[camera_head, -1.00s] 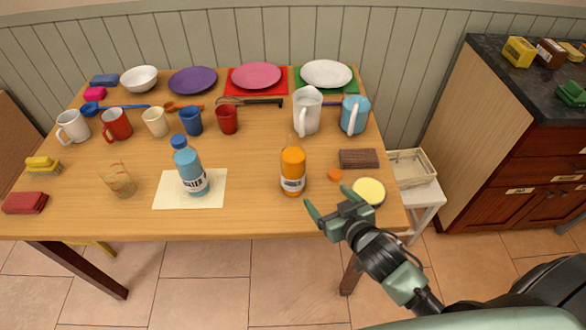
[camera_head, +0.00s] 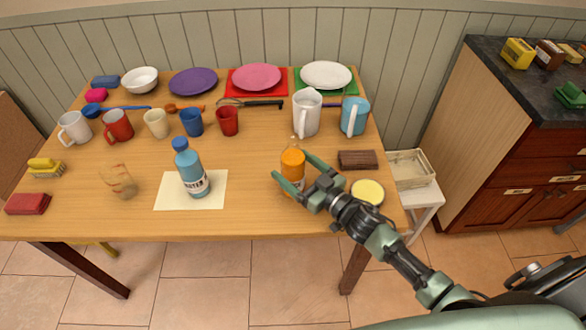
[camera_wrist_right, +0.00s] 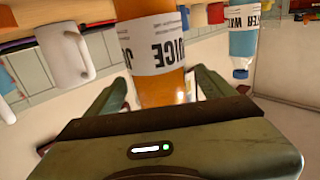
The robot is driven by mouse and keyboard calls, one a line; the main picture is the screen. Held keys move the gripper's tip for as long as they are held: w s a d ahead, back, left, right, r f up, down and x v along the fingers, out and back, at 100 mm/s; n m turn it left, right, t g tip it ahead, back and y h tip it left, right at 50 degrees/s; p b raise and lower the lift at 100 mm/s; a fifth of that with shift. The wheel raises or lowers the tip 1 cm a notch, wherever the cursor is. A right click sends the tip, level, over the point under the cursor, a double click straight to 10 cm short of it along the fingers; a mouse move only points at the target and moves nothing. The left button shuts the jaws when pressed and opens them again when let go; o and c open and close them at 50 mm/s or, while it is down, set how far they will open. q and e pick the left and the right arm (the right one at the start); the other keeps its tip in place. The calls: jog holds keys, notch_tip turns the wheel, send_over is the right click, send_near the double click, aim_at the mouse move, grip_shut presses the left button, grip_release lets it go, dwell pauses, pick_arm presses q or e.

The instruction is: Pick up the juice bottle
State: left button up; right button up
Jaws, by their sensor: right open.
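The orange juice bottle (camera_head: 292,163) stands upright near the front edge of the table, right of the water bottle. My right gripper (camera_head: 292,172) is open, with one finger on each side of the juice bottle. In the right wrist view the juice bottle (camera_wrist_right: 155,50) appears upside down between the open fingers (camera_wrist_right: 160,95), with its label readable as juice. Part of the bottle's lower side is hidden by my gripper in the head view. I cannot tell whether either finger touches it. My left gripper is not in view.
The blue water bottle (camera_head: 190,170) stands on a cream sheet (camera_head: 218,188) to the left. A white pitcher (camera_head: 306,114) and a blue pitcher (camera_head: 354,117) stand behind. A brown block (camera_head: 358,160) and a yellow-topped round item (camera_head: 367,191) lie to the right.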

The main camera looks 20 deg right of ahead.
jog(key=shift+w+a, duration=0.25)
jog(key=shift+w, duration=0.35)
grip_shut()
jog(key=shift+r, duration=0.1)
notch_tip(320, 180, up, 20)
jog(key=p, duration=0.2)
